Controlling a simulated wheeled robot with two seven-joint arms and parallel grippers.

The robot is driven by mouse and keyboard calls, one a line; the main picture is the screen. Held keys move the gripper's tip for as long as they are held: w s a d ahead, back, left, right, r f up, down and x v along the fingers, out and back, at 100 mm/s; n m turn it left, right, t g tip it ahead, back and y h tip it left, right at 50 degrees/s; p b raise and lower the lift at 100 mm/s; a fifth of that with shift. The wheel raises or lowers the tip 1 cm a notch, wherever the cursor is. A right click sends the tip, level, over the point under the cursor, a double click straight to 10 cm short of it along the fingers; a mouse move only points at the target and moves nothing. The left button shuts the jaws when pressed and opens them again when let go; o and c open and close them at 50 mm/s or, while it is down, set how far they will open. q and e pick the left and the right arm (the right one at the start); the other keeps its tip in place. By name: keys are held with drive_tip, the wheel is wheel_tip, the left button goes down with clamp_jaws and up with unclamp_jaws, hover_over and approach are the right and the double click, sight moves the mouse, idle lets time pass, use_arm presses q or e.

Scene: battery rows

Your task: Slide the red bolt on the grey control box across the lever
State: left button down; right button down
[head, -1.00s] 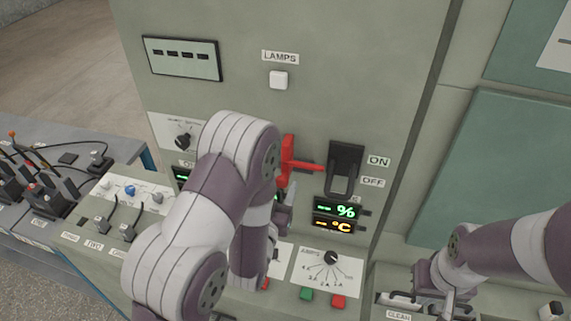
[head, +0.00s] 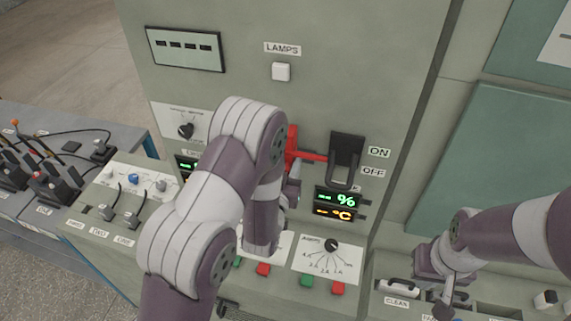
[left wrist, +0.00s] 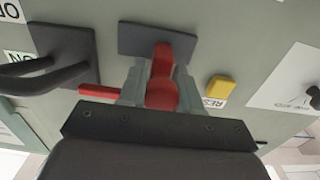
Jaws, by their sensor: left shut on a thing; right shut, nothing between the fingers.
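The red bolt (head: 308,156) is on the upright front of the grey control box (head: 300,105), left of the black lever (head: 346,150) by the ON and OFF labels. Its rod points at the lever and ends about at the left edge of the lever's plate. My left gripper (head: 293,187) is shut on the bolt's red handle (left wrist: 163,85); my left arm hides part of it in the head view. In the left wrist view the rod (left wrist: 103,92) ends near the lever (left wrist: 35,72); the exact gap is unclear. My right gripper (head: 443,308) is shut and empty, low at the right.
A yellow button (left wrist: 220,87) sits beside the bolt in the left wrist view. Lit displays (head: 337,203) and a dial (head: 331,244) are below the lever. A lower console with switches (head: 120,215) stands at the left. The panel above the lever is clear.

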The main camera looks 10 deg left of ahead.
use_arm(q)
drive_tip(key=d+b, duration=0.1)
drive_tip(key=d, duration=0.3)
drive_tip(key=shift+s+d+b, duration=0.1)
drive_tip(key=shift+d+b, duration=0.15)
drive_tip(key=shift+b, duration=0.1)
drive_tip(key=c, duration=0.8)
unclamp_jaws()
drive_tip(key=shift+d, duration=0.3)
drive_tip(key=shift+s, duration=0.15)
drive_tip(key=s+b, duration=0.1)
drive_tip(key=s, duration=0.3)
drive_tip(key=s+b, duration=0.2)
drive_tip(key=s, duration=0.2)
drive_tip(key=s+b, duration=0.2)
drive_tip(key=s, duration=0.2)
drive_tip(key=shift+s+a, duration=0.2)
drive_tip(key=shift+a, duration=0.15)
